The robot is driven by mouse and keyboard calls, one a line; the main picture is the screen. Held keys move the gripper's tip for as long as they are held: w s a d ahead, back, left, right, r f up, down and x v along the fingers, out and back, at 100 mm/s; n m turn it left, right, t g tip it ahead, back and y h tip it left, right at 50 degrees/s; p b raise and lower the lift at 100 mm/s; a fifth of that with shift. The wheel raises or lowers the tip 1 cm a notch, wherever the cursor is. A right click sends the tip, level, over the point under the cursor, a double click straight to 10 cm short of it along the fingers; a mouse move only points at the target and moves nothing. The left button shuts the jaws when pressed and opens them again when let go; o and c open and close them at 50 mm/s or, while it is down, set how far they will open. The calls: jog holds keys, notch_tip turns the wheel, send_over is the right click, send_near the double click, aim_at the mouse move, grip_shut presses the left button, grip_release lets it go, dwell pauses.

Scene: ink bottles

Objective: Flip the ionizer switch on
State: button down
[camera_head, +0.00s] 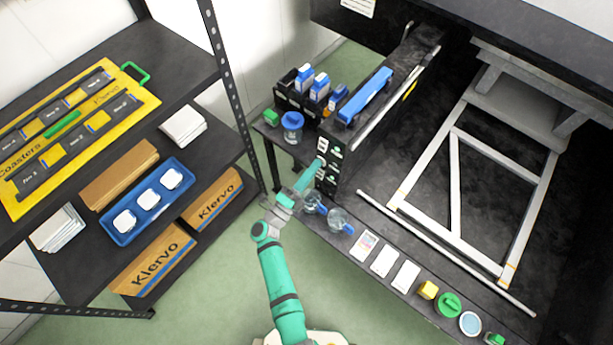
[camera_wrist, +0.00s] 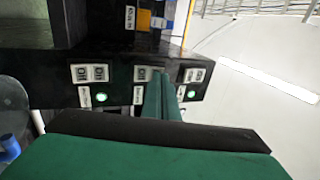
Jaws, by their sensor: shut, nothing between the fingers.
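The small labels are too blurred to tell which is the ionizer. Green lights glow below the left and right switches; my fingers cover the area below and right of the middle one. My gripper (camera_wrist: 164,82) is shut and empty, its fingertips at the middle switch; contact cannot be told. In the head view my gripper (camera_head: 312,173) is at the panel's (camera_head: 329,167) front face.
A blue-lidded jar (camera_head: 292,127) stands left of the panel. A shelf (camera_head: 190,75) with boxes is at left; green floor lies between.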

jog(key=shift+w+d, duration=0.1)
jog(key=shift+w, duration=0.05)
jog(key=shift+w+d+r, duration=0.15)
jog(key=shift+r, duration=0.05)
dwell(0.3)
jog(key=shift+a, duration=0.3)
jog(key=s+a, duration=0.7)
jog(key=s, duration=0.4)
jog(key=shift+a, duration=0.25)
jog(key=shift+s+a, duration=0.15)
jog(key=shift+s, duration=0.05)
